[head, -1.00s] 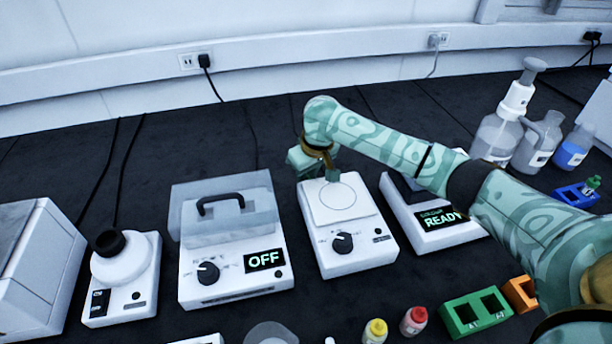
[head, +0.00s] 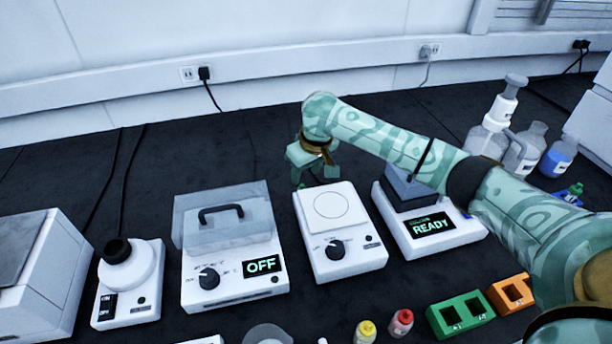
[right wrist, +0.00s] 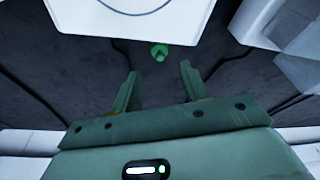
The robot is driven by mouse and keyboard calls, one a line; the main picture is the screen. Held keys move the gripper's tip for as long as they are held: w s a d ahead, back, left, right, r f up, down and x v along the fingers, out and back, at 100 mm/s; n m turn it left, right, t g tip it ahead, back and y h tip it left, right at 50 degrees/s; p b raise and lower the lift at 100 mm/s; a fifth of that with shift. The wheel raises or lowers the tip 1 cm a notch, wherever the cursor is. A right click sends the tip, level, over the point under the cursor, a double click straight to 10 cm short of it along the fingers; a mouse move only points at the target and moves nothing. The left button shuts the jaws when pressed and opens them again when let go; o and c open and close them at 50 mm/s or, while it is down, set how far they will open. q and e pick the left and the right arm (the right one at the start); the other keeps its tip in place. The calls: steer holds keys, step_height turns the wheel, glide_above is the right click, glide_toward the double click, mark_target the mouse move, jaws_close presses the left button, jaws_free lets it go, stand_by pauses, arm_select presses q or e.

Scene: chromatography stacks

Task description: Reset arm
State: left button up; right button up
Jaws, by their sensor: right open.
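My right gripper (head: 314,178) is open, just behind the back edge of the white hotplate-like device (head: 330,206) with a round outline on its top. My right arm reaches in from the right, over the device with the READY display (head: 430,226). In the right wrist view, the open jaws (right wrist: 159,72) have nothing between them. A small round green thing (right wrist: 159,52) lies on the dark bench beyond the fingertips; I cannot tell what it is. My left gripper is not in view.
A lidded device showing OFF (head: 262,265) and a small white mixer (head: 130,272) stand to the left. Bottles (head: 487,140) stand back right. Green (head: 461,314) and orange (head: 510,294) racks and red- and yellow-capped vials (head: 400,321) are in front. The bench behind the devices is mostly clear.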

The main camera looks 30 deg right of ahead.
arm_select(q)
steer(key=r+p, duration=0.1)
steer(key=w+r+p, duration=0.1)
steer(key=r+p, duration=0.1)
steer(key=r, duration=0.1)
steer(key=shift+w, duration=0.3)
arm_select(e)
steer(key=v, duration=0.7)
